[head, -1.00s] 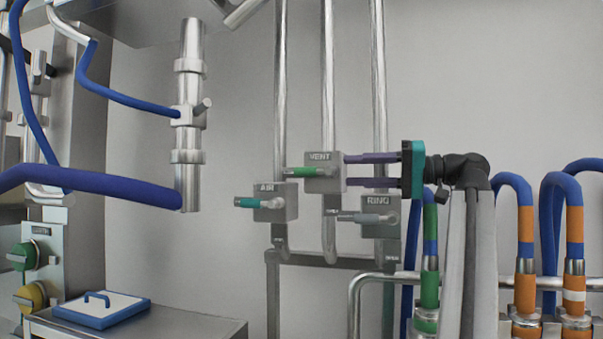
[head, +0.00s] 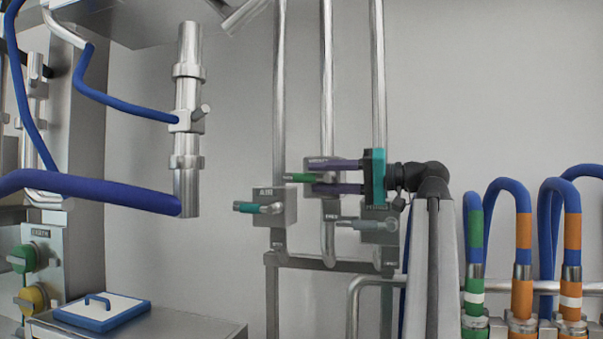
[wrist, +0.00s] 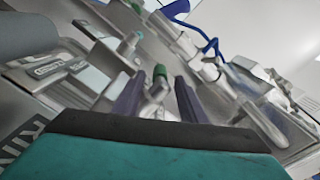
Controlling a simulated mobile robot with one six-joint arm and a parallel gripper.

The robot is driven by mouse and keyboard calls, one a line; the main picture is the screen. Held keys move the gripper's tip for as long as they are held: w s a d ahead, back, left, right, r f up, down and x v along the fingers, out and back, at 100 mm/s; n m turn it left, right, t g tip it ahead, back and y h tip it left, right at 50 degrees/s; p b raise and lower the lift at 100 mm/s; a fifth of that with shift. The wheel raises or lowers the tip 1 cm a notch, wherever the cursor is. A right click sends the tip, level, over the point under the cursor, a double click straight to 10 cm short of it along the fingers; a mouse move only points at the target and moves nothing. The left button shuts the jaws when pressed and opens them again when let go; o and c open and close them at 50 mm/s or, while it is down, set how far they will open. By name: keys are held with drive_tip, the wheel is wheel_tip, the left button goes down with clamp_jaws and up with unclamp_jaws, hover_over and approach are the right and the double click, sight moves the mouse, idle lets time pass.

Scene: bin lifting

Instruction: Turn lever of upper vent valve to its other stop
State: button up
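The upper vent valve (head: 337,207) is a grey block on the middle pipe, partly hidden behind my gripper. Its lever has a green grip (head: 299,178) that points left in the head view. In the wrist view the green lever tip (wrist: 160,74) shows between and beyond my finger ends. My gripper (head: 312,177) has purple fingers and a teal body. It is open, reaching from the right across the valve front, one finger above the lever's line and one below. In the wrist view my fingers (wrist: 157,98) stand on either side of the lever; contact is not clear.
The AIR valve (head: 285,204) with a teal lever sits lower left, close by. The RING valve (head: 381,229) with a grey lever sits just below my gripper. Blue hoses (head: 508,187) stand at right. A thick blue hose (head: 95,190) crosses the left side.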

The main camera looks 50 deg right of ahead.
sight(301, 177)
drive_tip(key=shift+p+x, duration=0.95)
drive_tip(key=shift+x, duration=1.85)
clamp_jaws()
